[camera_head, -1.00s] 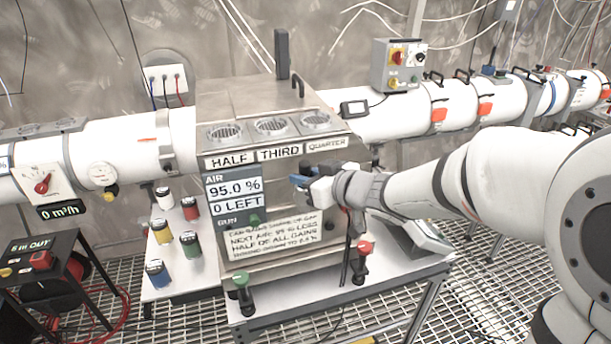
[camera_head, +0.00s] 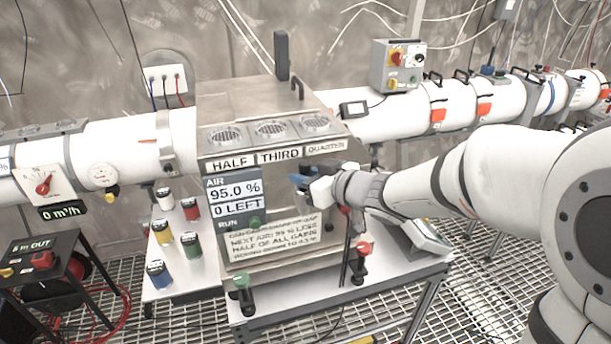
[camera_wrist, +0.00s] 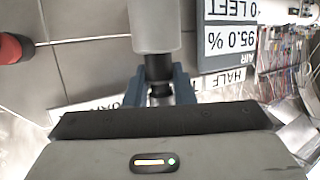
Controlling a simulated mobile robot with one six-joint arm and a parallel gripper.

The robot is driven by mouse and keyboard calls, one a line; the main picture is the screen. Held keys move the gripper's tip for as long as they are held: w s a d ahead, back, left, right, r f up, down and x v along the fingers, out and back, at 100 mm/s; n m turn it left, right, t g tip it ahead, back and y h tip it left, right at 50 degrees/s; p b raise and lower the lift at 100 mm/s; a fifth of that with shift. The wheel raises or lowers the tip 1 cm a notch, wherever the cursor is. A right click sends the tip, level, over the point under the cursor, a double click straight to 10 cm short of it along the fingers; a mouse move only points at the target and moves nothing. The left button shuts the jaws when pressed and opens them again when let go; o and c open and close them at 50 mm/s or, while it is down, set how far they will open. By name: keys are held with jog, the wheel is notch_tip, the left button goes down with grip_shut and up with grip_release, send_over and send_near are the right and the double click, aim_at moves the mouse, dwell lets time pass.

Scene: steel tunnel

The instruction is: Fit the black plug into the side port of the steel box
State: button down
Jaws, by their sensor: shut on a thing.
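The steel box (camera_head: 243,101) stands in the middle of the head view, with a lettered front and a white pipe on each side. My gripper (camera_head: 303,181) is in front of the box's right part, its blue fingers pointing left. In the wrist view my gripper (camera_wrist: 160,92) is shut on the black plug (camera_wrist: 158,68), which shows between the blue fingers. A pale grey cylinder (camera_wrist: 155,28) lies in line with the black piece; I cannot tell whether they are joined. The side port cannot be made out.
Several coloured canisters (camera_head: 190,243) stand on the white table left of the box. A green knob (camera_head: 240,281) and a red knob (camera_head: 362,249) stand up at the table's front. A tilted grey panel (camera_head: 420,237) lies at the right, below my arm.

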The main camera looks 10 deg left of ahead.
jog(key=shift+r+p, duration=0.8)
jog(key=shift+r, duration=0.1)
jog(key=shift+p, duration=0.4)
dwell(1.1)
jog(key=shift+f+b, duration=1.3)
jog(key=shift+f, duration=0.45)
jog(key=c, duration=1.1)
grip_release()
jog(key=shift+c, duration=0.2)
jog(key=v, duration=0.8)
